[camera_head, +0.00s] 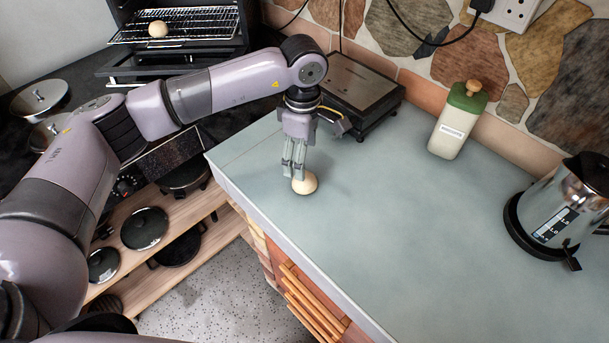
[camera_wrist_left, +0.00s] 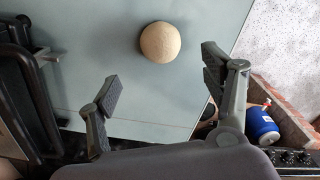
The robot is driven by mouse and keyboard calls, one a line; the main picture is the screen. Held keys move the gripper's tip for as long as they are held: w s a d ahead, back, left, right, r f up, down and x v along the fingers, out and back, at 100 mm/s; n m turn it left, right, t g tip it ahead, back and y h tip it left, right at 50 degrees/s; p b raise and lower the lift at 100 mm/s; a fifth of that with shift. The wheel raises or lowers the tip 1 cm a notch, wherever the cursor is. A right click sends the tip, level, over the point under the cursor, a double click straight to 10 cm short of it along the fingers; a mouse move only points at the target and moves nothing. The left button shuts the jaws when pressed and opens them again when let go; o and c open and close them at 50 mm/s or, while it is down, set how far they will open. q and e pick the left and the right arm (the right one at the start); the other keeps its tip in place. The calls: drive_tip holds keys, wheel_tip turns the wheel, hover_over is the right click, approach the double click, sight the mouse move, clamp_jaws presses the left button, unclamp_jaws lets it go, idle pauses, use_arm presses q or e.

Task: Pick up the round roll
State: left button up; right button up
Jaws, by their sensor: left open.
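A round, pale tan roll (camera_head: 305,184) sits on the grey-blue countertop (camera_head: 390,220) near its left front edge. My left gripper (camera_head: 294,168) points down just above and beside the roll in the head view, its fingertips partly overlapping it. In the left wrist view the roll (camera_wrist_left: 160,42) lies beyond the open fingers (camera_wrist_left: 160,82), roughly centred between them, with nothing held. Whether a fingertip touches the roll cannot be told. A second, similar round roll (camera_head: 158,29) lies on the wire rack of the open oven (camera_head: 190,24). My right gripper is not in view.
A flat metal-topped appliance (camera_head: 358,85) stands behind my left gripper. A green-and-cream bottle (camera_head: 455,122) and a kettle (camera_head: 560,205) stand farther right. The counter's middle is clear. Shelves with lidded pots (camera_head: 144,228) are below left.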

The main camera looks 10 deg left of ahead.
sight(305, 181)
use_arm(q)
wheel_tip(305, 181, down, 3)
drive_tip(key=shift+p, duration=0.35)
drive_tip(key=f+p, duration=0.2)
drive_tip(key=f, duration=0.2)
drive_tip(key=shift+s+d+f+p, duration=0.15)
drive_tip(key=shift+d+f+p, duration=0.1)
drive_tip(key=shift+f+p, duration=0.15)
drive_tip(key=shift+f, duration=0.3)
drive_tip(key=shift+c, duration=0.3)
drive_tip(key=c, duration=0.9)
drive_tip(key=shift+o, duration=0.2)
drive_tip(key=shift+r, duration=0.15)
